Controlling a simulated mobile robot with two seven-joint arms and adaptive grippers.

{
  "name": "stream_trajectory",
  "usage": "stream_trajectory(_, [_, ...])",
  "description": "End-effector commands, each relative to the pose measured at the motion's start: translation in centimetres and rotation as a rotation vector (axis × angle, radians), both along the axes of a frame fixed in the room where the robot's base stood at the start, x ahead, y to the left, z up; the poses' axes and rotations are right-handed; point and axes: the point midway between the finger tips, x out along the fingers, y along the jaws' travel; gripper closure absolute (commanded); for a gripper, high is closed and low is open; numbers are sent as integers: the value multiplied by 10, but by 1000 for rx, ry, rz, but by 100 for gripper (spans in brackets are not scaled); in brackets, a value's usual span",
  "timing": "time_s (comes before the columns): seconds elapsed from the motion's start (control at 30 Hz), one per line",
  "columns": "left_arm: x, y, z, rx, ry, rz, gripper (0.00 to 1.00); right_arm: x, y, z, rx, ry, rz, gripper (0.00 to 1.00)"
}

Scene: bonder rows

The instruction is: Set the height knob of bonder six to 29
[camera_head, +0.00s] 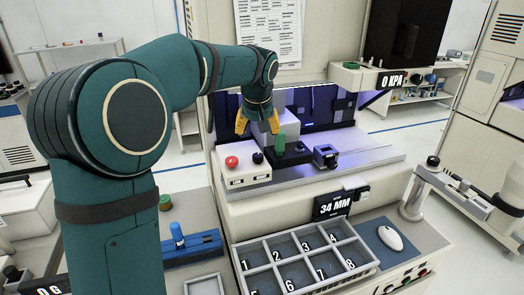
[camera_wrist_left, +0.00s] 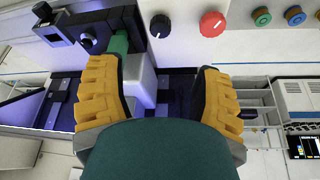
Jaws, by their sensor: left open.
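The bonder's display (camera_head: 332,205) reads 34 MM. A cream control box (camera_head: 246,178) carries a red button (camera_head: 232,161) and a black knob (camera_head: 257,158). In the left wrist view the black knob (camera_wrist_left: 160,26) and red button (camera_wrist_left: 213,24) show at the top. A green upright handle (camera_head: 279,145) stands to the right of the box. My left gripper (camera_head: 258,124) is open above and behind the box, apart from the knob. Its yellow fingers (camera_wrist_left: 158,72) frame a pale block in the wrist view. I cannot read which knob is the height knob or the bonder's number. My right gripper is not in view.
A numbered compartment tray (camera_head: 303,266) and a white mouse (camera_head: 390,237) lie in front. A small black device (camera_head: 325,156) sits right of the handle. A blue holder (camera_head: 190,247) stands at the lower left. Another display (camera_head: 393,80) reads 0 KPA.

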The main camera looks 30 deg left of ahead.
Motion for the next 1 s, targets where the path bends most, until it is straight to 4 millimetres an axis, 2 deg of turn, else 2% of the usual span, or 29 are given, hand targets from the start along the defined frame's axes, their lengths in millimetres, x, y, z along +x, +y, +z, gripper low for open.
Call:
stream_trajectory(0.4, [25,17,-76,0,5,1,34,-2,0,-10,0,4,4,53])
stream_trajectory(0.6, [35,22,-104,-1,3,-1,34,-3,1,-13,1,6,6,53])
stream_trajectory(0.8, [40,25,-116,0,2,-2,34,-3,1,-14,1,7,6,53])
stream_trajectory(1.0, [41,25,-118,-1,1,-2,34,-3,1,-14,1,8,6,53])
